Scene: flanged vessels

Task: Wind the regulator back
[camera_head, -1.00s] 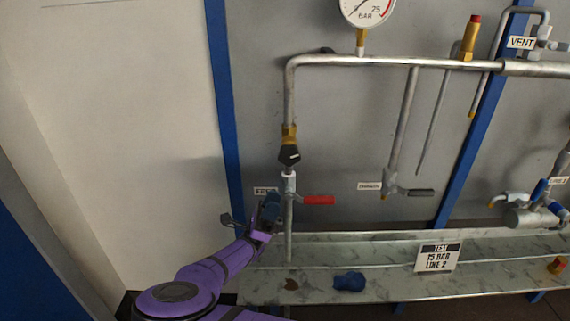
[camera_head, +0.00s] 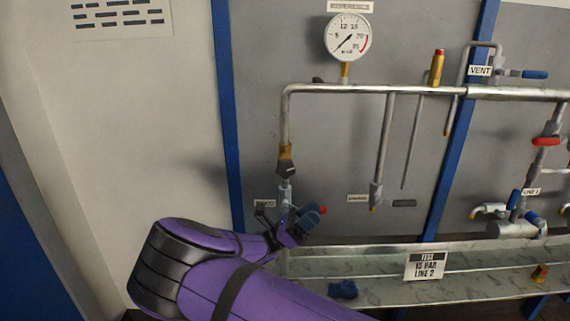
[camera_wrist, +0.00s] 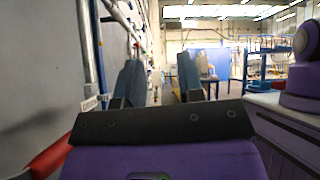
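The regulator, a dark knob (camera_head: 287,169) under a brass body (camera_head: 286,152), sits on the vertical pipe at the left of the panel.
A steel ledge (camera_head: 380,262) runs below the pipes, bearing a blue object (camera_head: 343,289) and the sign reading TEST 15 BAR LINE 2 (camera_head: 425,264). A drain branch with a valve (camera_head: 376,193) hangs right of the regulator. A blue post (camera_head: 228,120) stands left.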

